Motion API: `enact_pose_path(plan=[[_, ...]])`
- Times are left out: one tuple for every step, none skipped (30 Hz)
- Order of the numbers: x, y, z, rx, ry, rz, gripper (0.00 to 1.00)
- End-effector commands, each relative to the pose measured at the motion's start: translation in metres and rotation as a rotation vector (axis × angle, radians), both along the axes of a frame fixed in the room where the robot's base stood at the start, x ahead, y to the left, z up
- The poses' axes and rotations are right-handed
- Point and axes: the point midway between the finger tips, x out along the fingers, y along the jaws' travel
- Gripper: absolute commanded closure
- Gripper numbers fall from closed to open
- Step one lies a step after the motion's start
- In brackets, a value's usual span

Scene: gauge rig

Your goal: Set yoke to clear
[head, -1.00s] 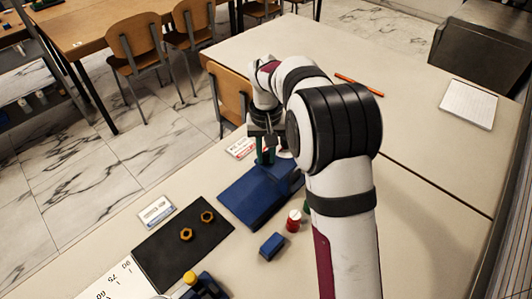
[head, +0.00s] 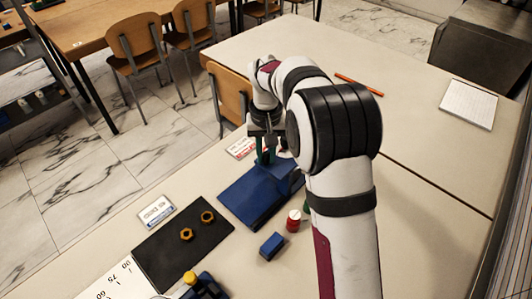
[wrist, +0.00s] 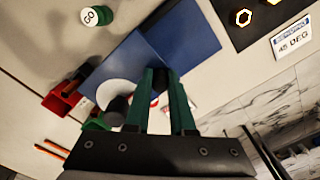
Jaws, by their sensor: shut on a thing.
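My gripper (head: 263,157) is at the far end of the blue fixture (head: 247,197), pointing down. In the wrist view my gripper's two dark green fingers (wrist: 160,76) close at the edge of the blue fixture (wrist: 190,38). They are shut on a small dark blue part, probably the yoke, but its shape is mostly hidden. A white disc (wrist: 117,92) and a dark round knob (wrist: 117,108) show beside the fingers. No mark reading "clear" can be made out. A red-and-white card (head: 240,148) lies behind the fixture, its print too small to read.
A black mat (head: 170,246) with two brass hex nuts (head: 207,217) lies left of the fixture. A card reading 45 DEG (wrist: 293,38) lies beside it. A red-and-white cylinder (head: 293,221) and a blue block (head: 272,246) stand in front. The table's right side is mostly clear.

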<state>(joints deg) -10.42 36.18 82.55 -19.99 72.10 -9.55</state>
Motion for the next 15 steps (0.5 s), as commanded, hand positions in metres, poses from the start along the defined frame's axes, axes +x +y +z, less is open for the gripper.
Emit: enact_pose_path(plan=[[0.0002,0.0000,0.0008,0.000,-0.001,-0.001,1.00],[0.0002,0.0000,0.0008,0.000,-0.001,-0.001,1.00],[0.0003,0.0000,0.0008,0.000,-0.001,-0.001,1.00],[0.0003,0.0000,0.0008,0.000,-0.001,-0.001,1.00],[0.0003,0.0000,0.0008,0.000,-0.001,-0.001,1.00],[0.0003,0.0000,0.0009,0.000,-0.001,-0.001,1.00],[0.0003,0.0000,0.0009,0.000,-0.001,-0.001,1.00],[0.0003,0.0000,0.0009,0.000,-0.002,-0.001,1.00],[0.0003,0.0000,0.0009,0.000,-0.002,-0.001,1.00],[0.0003,0.0000,0.0009,0.000,-0.002,-0.001,1.00],[0.0003,0.0000,0.0009,0.000,-0.002,-0.001,1.00],[0.0003,0.0000,0.0010,0.000,-0.002,-0.001,1.00],[0.0001,0.0002,0.0010,0.000,-0.002,0.000,1.00],[-0.0005,0.0010,0.0011,0.000,-0.002,0.000,1.00],[-0.0025,0.0036,0.0012,0.000,-0.002,0.001,1.00]])
